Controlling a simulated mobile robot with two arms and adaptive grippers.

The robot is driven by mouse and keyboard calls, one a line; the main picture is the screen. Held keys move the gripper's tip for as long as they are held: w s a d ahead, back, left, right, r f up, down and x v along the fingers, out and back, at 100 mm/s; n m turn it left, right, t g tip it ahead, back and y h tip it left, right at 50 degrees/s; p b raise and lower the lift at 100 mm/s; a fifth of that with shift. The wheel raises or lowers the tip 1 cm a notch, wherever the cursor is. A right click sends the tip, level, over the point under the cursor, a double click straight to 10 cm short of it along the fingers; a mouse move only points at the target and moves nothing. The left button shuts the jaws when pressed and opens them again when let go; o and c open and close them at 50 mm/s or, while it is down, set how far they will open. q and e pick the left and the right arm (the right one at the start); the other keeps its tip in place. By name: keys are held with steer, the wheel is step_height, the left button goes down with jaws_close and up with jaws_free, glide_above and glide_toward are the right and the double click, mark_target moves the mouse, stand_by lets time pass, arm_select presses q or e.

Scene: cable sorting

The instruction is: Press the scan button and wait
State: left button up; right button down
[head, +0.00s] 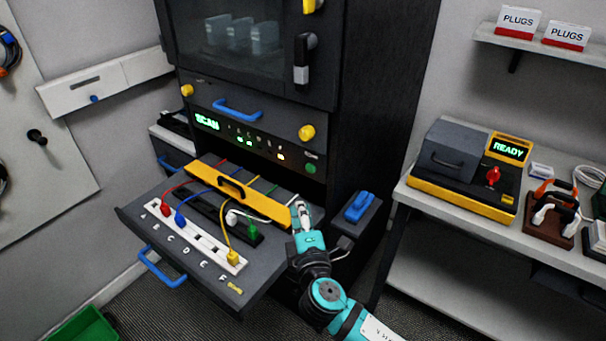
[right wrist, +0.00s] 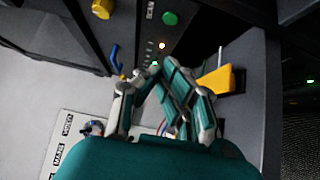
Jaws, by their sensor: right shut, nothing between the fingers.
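The green scan button (head: 310,168) sits at the right end of the cabinet's control panel (head: 255,138). In the right wrist view the button (right wrist: 170,18) shows beside a small SCAN label, ahead of the fingers and apart from them. The panel display (head: 207,122) reads SCAN in green, and small lights glow along the panel, one of them orange. My right gripper (head: 300,209) is shut and empty, below the button at the right edge of the pulled-out tray. Its fingers also show in the right wrist view (right wrist: 150,76). My left gripper is not in view.
The pulled-out tray (head: 262,270) holds coloured cables, a lettered white strip (head: 190,236) and a yellow bar with a handle (head: 238,194). A side box with a blue handle (head: 359,206) stands right of my gripper. The right bench carries a tester reading READY (head: 508,148).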

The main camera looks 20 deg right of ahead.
steer(key=p, duration=0.2)
glide_toward(310, 168)
steer(key=w+a, duration=0.4)
steer(key=w, duration=0.1)
steer(key=w+d, duration=0.2)
steer(key=shift+w+d+r+p, duration=0.1)
steer(key=shift+w+d+p, duration=0.1)
steer(key=shift+d+p, duration=0.15)
